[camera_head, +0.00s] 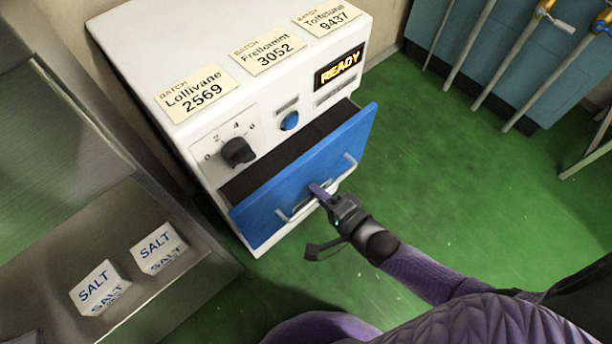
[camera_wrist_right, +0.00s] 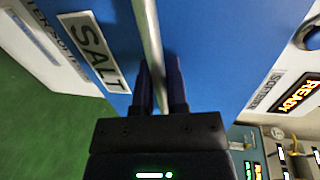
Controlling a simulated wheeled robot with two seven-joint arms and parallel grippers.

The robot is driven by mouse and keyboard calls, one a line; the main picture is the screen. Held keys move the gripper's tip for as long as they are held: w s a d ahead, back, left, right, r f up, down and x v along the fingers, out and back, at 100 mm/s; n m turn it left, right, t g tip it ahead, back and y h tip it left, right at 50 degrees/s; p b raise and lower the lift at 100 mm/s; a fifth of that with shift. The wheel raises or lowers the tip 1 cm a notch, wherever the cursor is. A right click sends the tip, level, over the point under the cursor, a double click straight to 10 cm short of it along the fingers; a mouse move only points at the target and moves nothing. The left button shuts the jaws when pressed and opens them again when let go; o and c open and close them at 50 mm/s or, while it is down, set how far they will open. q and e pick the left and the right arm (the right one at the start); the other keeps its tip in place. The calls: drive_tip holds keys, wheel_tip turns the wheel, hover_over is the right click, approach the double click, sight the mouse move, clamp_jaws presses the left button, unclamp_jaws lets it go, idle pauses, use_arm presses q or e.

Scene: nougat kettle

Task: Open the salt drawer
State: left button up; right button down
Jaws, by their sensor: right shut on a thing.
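The salt drawer (camera_head: 312,176) has a blue front and stands partly pulled out of the white machine (camera_head: 150,60). A dark gap shows behind its top edge. Its pale bar handle (camera_head: 348,165) runs along the front. My right gripper (camera_head: 318,192) is shut on the handle near its middle. In the right wrist view the gripper's dark fingers (camera_wrist_right: 160,85) sit on both sides of the handle bar (camera_wrist_right: 150,40). A SALT label (camera_wrist_right: 93,50) shows on the blue front there. My left gripper is not in view.
The machine's front has a black dial (camera_head: 238,151), a blue button (camera_head: 289,121) and a READY display (camera_head: 339,67). Two salt packs (camera_head: 100,287) (camera_head: 158,247) stand on a metal surface (camera_head: 200,270) at left. Green floor (camera_head: 440,160) is clear right of the drawer.

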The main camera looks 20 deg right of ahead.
use_arm(q)
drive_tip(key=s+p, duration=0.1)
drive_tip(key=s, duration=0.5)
drive_tip(key=shift+p, duration=0.3)
use_arm(e)
drive_tip(key=f+v, duration=0.3)
drive_tip(key=v, duration=1)
drive_tip(key=shift+s+d, duration=0.2)
drive_tip(key=shift+s, duration=0.5)
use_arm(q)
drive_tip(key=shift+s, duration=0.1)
use_arm(e)
drive_tip(key=shift+r, duration=0.1)
drive_tip(key=c, duration=0.7)
unclamp_jaws()
drive_tip(key=shift+o, duration=0.2)
